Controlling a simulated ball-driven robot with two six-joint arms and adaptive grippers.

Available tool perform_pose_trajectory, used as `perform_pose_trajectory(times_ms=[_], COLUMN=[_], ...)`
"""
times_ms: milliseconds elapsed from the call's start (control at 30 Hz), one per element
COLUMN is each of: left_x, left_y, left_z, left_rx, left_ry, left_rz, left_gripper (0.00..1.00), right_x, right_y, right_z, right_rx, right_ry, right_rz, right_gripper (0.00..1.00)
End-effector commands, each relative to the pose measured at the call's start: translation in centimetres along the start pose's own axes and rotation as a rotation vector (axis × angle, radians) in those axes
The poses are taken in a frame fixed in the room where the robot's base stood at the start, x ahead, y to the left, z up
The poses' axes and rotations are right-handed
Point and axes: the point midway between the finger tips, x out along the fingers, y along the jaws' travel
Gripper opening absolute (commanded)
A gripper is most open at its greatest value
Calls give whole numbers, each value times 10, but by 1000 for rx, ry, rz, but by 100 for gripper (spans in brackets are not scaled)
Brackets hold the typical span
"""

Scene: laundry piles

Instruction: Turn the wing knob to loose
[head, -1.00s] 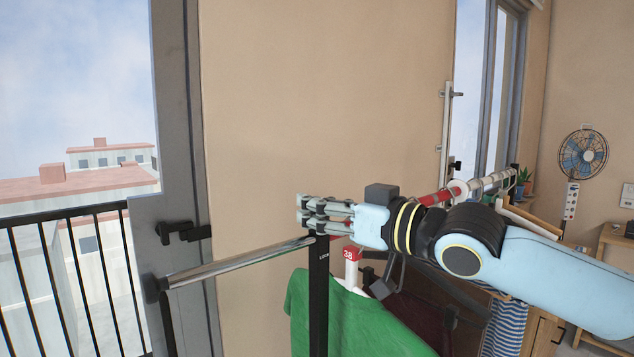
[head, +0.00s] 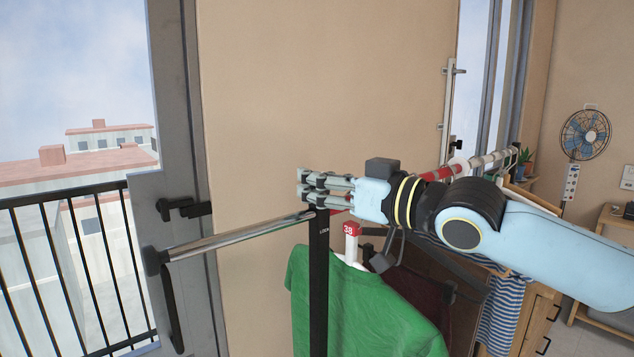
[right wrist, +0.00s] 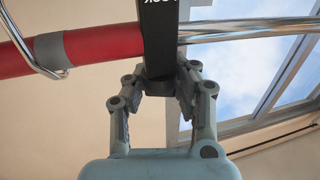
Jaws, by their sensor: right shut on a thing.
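My right gripper (head: 304,186) is at the top of the black upright post (head: 319,280) of the clothes rail. In the right wrist view, its two fingers (right wrist: 160,82) close in from both sides on a dark part at the post's end, which I take to be the wing knob. The knob's wings are mostly hidden between the fingers, so its turned angle cannot be read. White lettering, partly readable as LOCK, is on the post (right wrist: 160,25). My left gripper is not in view.
A chrome rail (head: 240,237) runs left from the post to the door frame. A red sleeve (head: 436,174) is on the rail to the right. A green shirt (head: 365,300) hangs right beside the post, with a red 38 tag (head: 350,228). A striped garment (head: 503,305) hangs farther back.

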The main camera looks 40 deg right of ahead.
Motion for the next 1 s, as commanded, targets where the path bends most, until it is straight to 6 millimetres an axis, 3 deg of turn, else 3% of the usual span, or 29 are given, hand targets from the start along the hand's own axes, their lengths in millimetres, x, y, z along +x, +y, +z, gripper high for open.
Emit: perform_pose_trajectory(times_ms=[133,167,367,733,1000], left_x=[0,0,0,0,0], left_y=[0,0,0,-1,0], left_z=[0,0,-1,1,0], left_rx=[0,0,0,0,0], left_ry=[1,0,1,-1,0], left_rz=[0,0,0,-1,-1], left_gripper=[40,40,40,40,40], right_x=[-1,-1,-1,0,0], right_y=[1,1,0,0,0], right_z=[5,5,4,-6,-58], right_rx=[4,4,3,-2,-6], right_ry=[-13,-13,-9,-4,-3], right_rz=[3,3,2,-1,-1], right_gripper=[0,24,50,51,51])
